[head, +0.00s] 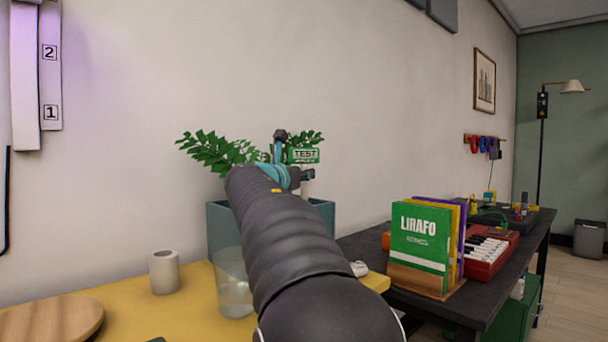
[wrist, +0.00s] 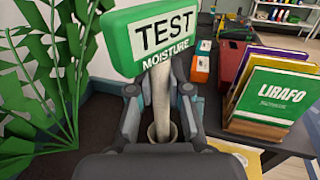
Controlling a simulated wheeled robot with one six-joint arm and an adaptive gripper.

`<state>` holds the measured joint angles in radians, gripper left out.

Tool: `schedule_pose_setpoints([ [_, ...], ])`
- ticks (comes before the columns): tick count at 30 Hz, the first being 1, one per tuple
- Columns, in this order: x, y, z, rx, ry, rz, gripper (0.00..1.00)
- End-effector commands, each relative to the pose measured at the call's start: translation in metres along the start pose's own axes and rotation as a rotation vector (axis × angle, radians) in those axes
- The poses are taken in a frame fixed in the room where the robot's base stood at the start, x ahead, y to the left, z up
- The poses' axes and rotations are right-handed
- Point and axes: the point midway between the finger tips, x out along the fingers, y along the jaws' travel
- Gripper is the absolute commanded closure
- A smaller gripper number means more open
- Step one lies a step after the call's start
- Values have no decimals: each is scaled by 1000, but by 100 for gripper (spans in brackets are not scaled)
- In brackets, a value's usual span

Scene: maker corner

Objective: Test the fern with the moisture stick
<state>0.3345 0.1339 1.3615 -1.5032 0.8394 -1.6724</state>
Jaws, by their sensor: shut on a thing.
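The moisture stick has a green and white tag reading TEST MOISTURE (wrist: 155,35), and its pale shaft (wrist: 161,92) runs down between my fingers. The tag also shows in the head view (head: 304,156). My gripper (wrist: 160,108) is shut on the stick. A beige round rim (wrist: 152,132) shows around or behind the shaft's lower end; I cannot tell which. The fern (head: 215,150) grows in a teal planter (head: 219,225), partly hidden by my arm. In the wrist view its fronds (wrist: 45,75) are left of the stick, over a dark surface (wrist: 98,115). The stick's tip is hidden.
A clear glass (head: 233,285), a white roll (head: 164,272) and a round wooden board (head: 50,320) are on the yellow table (head: 130,305). To the right, the dark bench holds LIRAFO books (head: 420,235) in a wooden rack and a red keyboard (head: 487,255).

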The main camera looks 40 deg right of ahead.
Motion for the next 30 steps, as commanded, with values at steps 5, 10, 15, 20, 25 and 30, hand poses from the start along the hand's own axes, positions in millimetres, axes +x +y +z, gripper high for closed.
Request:
schedule_pose_setpoints([
  [5,0,0,-5,0,0,0,100],
  [10,0,0,-8,0,0,0,100],
  [15,0,0,-12,1,0,0,100],
  [20,0,0,-15,1,0,0,100],
  [25,0,0,-18,1,0,0,100],
  [30,0,0,-17,1,0,0,100],
])
